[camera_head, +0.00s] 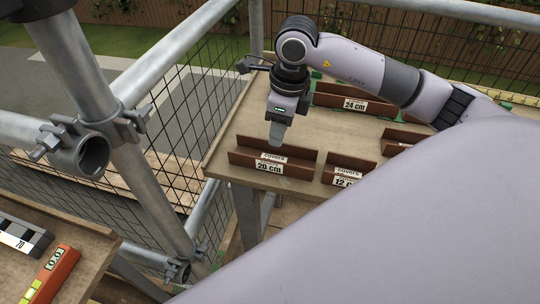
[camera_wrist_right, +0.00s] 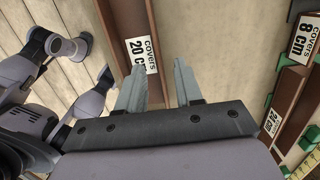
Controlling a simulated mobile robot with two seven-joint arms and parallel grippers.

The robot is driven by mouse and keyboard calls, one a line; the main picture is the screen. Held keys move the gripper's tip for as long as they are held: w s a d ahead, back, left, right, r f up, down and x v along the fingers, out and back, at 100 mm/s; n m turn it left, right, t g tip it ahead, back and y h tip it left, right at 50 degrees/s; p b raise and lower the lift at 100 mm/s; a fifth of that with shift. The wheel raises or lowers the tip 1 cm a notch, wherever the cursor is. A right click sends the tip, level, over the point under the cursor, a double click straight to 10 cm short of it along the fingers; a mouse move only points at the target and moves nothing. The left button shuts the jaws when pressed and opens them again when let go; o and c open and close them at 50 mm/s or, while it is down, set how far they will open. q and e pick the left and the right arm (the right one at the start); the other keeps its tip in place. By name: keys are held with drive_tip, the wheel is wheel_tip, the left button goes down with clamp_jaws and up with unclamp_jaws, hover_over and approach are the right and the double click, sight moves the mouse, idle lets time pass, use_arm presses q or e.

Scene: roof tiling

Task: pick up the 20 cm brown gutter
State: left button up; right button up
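The 20 cm brown gutter (camera_head: 243,158) lies on the wooden table near its front left edge, with a white "covers 20 cm" label on its front. In the right wrist view the same gutter (camera_wrist_right: 127,22) runs down from the top toward the space between the fingers. My right gripper (camera_head: 277,133) points down at the gutter's middle. Its two fingers (camera_wrist_right: 158,85) stand apart, one toward each side of the gutter. I cannot tell whether they touch it. The lower part of the gutter is hidden behind the gripper body in the wrist view. My left gripper is not in view.
A 12 cm gutter (camera_head: 347,165) lies close to the right. A 24 cm gutter (camera_head: 340,96) is farther back on the table (camera_head: 226,150). An 8 cm label (camera_wrist_right: 304,38) shows in the wrist view. Scaffold poles (camera_head: 130,150) and mesh stand left; an orange level (camera_head: 55,272) lies front left.

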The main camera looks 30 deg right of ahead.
sight(273, 157)
drive_tip(key=f, duration=0.4)
drive_tip(key=shift+w+a+f, duration=0.2)
clamp_jaws()
drive_tip(key=shift+r, duration=0.15)
